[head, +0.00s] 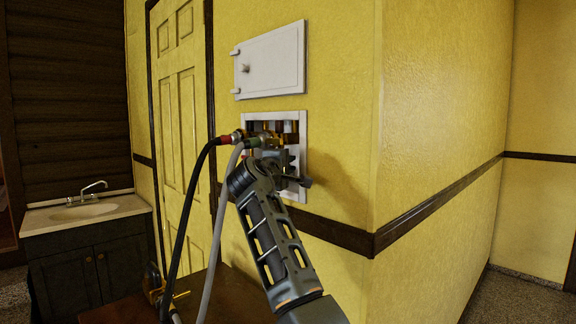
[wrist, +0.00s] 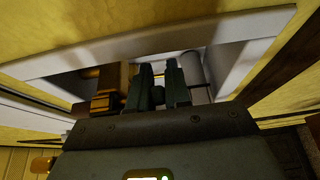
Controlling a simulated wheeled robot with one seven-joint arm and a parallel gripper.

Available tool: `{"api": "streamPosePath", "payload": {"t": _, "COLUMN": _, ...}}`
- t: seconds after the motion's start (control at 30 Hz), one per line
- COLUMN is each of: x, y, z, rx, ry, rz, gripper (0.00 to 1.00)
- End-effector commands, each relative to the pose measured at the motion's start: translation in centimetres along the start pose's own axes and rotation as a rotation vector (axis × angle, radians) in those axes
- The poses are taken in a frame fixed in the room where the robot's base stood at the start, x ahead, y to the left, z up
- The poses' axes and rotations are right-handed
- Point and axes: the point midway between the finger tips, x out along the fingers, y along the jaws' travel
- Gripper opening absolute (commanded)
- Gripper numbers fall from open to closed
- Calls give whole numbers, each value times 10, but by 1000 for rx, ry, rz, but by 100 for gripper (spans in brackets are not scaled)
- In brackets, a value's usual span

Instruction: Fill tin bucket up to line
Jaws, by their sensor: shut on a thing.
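No tin bucket shows in either view. My gripper (head: 283,155) reaches into a white-framed recessed box (head: 302,121) in the yellow wall, among the water fittings. The wrist view shows its two dark fingers (wrist: 160,88) close together on a small dark part between them. It looks like a tap handle, but the fingers hide most of it. A brass fitting (wrist: 112,88) sits just left of the fingers. A red hose end (head: 226,139) and a green hose end (head: 253,142) join the box in the head view. I see no running water.
A black hose (head: 183,215) and a grey hose (head: 215,235) hang down from the box past a brown surface (head: 130,312). A white hatch (head: 271,64) is above the box. A sink cabinet (head: 90,262) stands left, beside a yellow door (head: 181,110). A wall corner juts out right.

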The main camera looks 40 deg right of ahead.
Motion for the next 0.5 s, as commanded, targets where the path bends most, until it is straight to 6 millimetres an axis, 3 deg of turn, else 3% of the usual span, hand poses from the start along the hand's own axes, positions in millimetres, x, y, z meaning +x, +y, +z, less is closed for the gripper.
{"api": "streamPosePath", "payload": {"t": 0.3, "x": 0, "y": 1, "z": 0, "rx": -1, "ry": 10, "rz": -1, "gripper": 0}}
{"api": "streamPosePath", "payload": {"t": 0.5, "x": 4, "y": 4, "z": 2, "rx": -3, "ry": 119, "rz": -6, "gripper": 0}}
